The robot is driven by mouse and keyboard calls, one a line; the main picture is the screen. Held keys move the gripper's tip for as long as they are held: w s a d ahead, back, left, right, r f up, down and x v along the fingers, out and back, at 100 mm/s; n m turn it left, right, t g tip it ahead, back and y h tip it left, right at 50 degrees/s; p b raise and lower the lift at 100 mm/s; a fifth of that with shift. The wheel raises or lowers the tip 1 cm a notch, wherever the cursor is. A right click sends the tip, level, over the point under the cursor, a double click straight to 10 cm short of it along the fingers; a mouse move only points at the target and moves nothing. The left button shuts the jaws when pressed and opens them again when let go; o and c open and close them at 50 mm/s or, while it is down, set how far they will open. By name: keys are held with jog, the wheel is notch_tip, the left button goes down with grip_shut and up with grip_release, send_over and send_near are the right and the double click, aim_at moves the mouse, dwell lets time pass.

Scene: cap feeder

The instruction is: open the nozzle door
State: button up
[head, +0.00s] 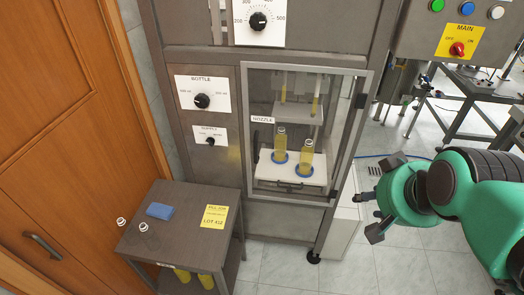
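The nozzle door (350,130) is a clear panel in a light grey frame on the front of the filling machine, marked with a NOZZLE label (262,119). It looks closed. A dark upright handle (256,146) shows near its left edge, and dark hinge-like blocks sit along its right edge. Behind the panel, two bottles of yellow liquid (280,146) stand in blue rings on a white tray (290,172). My gripper (367,214) is at the right, beside the machine and apart from the door. Its dark fingers are spread and nothing is between them.
A control box (455,38) hangs at upper right. Tiled floor is clear before the machine.

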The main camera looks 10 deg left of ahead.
jog(key=w+a+f+t+y+p, duration=0.1)
jog(key=w+a, duration=0.4)
jog(key=w, duration=0.4)
jog(key=w+a+f+t+y+p, duration=0.1)
jog(key=w+a+f+t, duration=0.1)
jog(key=w+a, duration=0.45)
jog(key=w+a+f+t+p, duration=0.1)
jog(key=w+a+f+t, duration=0.1)
jog(key=w+a+f, duration=0.4)
jog(key=w+a+f+t+p, duration=0.1)
jog(key=w+a+f, duration=0.25)
jog(key=w, duration=0.45)
jog(key=s+a+f+n+t+p, duration=0.1)
jog(key=s+a+f+t, duration=0.1)
jog(key=a+f, duration=0.2)
jog(key=s+a+f+t, duration=0.2)
jog(key=a+f, duration=0.2)
jog(key=f, duration=0.5)
jog(key=shift+a+n+t+y+p, duration=0.3)
jog(key=shift+a+n+t+p, duration=0.1)
jog(key=shift+w+f, duration=0.1)
send_over(257, 163)
jog(key=shift+w, duration=0.4)
grip_shut()
